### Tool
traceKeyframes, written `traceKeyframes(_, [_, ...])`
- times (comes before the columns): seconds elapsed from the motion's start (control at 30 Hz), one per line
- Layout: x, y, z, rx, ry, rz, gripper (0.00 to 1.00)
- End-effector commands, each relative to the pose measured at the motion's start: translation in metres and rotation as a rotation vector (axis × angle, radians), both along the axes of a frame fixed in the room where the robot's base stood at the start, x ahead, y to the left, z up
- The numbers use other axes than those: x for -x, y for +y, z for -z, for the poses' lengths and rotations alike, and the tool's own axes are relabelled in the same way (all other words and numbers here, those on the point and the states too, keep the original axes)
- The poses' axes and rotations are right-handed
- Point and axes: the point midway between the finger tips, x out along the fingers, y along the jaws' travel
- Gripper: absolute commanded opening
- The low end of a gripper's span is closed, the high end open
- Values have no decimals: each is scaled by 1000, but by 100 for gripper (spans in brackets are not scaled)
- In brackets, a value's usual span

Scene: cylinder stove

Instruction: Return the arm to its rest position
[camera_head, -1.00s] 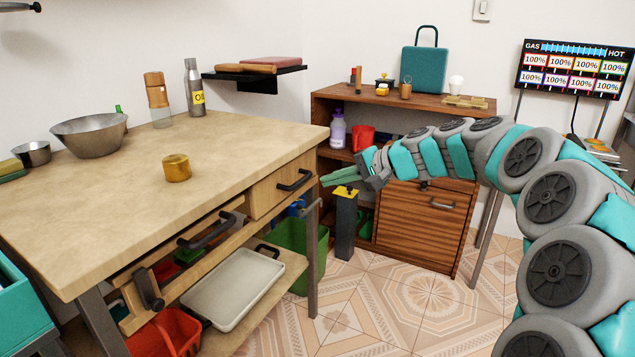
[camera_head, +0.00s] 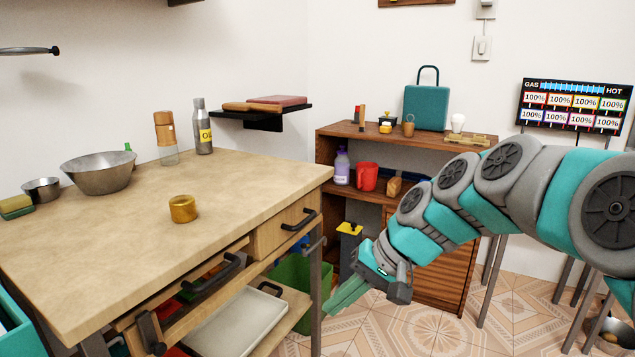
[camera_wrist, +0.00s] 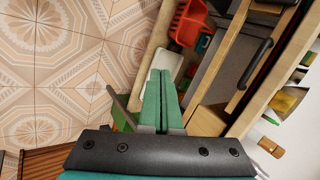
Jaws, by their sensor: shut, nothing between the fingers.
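My grey and teal arm reaches in from the right in the head view. My gripper (camera_head: 345,296) is at its end, low in front of the table's right end and beside the green bin (camera_head: 292,277). Its two green fingers lie together, with nothing between them. In the wrist view the gripper (camera_wrist: 158,90) points over the floor toward the table's drawers and lower shelf. The arm is stretched out and bent downward.
The wooden table (camera_head: 130,235) fills the left, holding a brass cup (camera_head: 183,208), a steel bowl (camera_head: 98,174) and bottles. A wooden cabinet (camera_head: 345,130) stands behind my arm. A white tray (camera_head: 238,325) is on the lower shelf. Tiled floor (camera_head: 410,330) is open below the gripper.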

Motion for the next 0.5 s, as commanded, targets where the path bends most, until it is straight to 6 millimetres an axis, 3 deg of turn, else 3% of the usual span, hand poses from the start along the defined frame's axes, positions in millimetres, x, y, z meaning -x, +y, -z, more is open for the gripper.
traceKeyframes(0.03, [28,-1,9,61,16,-34,0])
traceKeyframes(0.17, [92,-17,41,224,65,-107,0])
traceKeyframes(0.3, [158,-48,71,393,128,-165,0])
traceKeyframes(0.5, [228,-92,99,563,203,-208,0])
